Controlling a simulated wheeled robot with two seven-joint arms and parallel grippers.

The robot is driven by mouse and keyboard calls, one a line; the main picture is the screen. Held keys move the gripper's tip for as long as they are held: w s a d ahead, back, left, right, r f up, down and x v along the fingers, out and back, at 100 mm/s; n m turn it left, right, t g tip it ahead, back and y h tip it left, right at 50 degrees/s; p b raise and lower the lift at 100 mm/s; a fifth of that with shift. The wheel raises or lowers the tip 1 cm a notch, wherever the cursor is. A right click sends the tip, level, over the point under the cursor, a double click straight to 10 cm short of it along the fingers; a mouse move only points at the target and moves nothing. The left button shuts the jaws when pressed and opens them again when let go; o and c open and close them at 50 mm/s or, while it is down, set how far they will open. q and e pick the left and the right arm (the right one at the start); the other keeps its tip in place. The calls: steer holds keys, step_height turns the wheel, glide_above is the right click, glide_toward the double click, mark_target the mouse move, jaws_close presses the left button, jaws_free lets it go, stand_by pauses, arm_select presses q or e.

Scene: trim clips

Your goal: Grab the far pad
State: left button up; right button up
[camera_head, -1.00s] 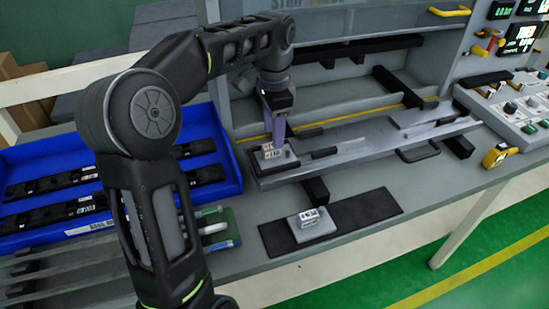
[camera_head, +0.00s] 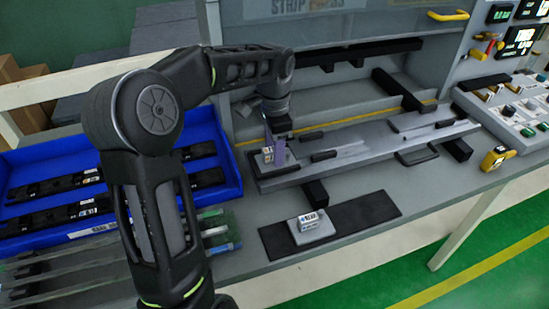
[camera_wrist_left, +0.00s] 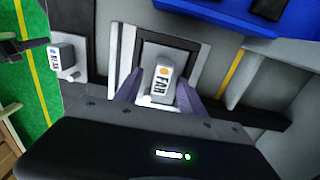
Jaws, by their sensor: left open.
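The far pad (camera_wrist_left: 161,84) is a light block labelled FAR with an orange dot, in the left wrist view. In the head view the far pad (camera_head: 266,160) sits at the left end of the long grey fixture (camera_head: 352,149), partly hidden by the gripper. My left gripper (camera_wrist_left: 160,93) is open, its purple fingers on either side of the far pad; I cannot tell whether they touch it. In the head view the left gripper (camera_head: 275,148) points down at the pad. My right gripper is not in view.
The near pad (camera_head: 310,227) rests on a black mat (camera_head: 363,212) in front of the fixture. A blue tray (camera_head: 226,178) with dark parts stands left. A yellow tape measure (camera_head: 496,157) and a control panel (camera_head: 512,105) are at the right.

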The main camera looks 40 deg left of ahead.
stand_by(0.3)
arm_select(q)
jaws_close()
stand_by(0.3)
